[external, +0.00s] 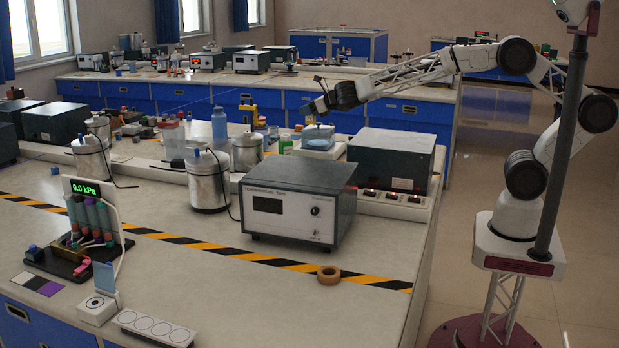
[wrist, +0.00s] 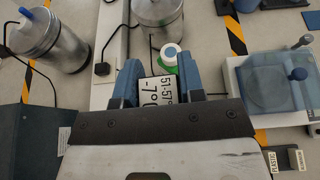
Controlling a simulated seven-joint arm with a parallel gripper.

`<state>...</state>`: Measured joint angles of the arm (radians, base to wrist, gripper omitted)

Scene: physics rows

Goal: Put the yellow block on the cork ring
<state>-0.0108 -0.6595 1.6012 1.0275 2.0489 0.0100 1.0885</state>
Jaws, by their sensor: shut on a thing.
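The cork ring (external: 329,275) lies flat on the near bench, by the striped tape in front of the grey instrument box. My gripper (external: 318,105) is raised over the back part of this bench, well away from the ring. In the wrist view my gripper (wrist: 158,82) has its blue fingers on either side of a white-faced thing with black print (wrist: 158,90); it is shut on this thing. I cannot make out a yellow block in the grip. A small yellow thing (external: 248,108) shows far back; I cannot tell whether it is the block. The ring is not in the wrist view.
The grey instrument box (external: 298,201) stands behind the ring. A tube rack (external: 90,225) is at the left. The bench around the ring is clear.

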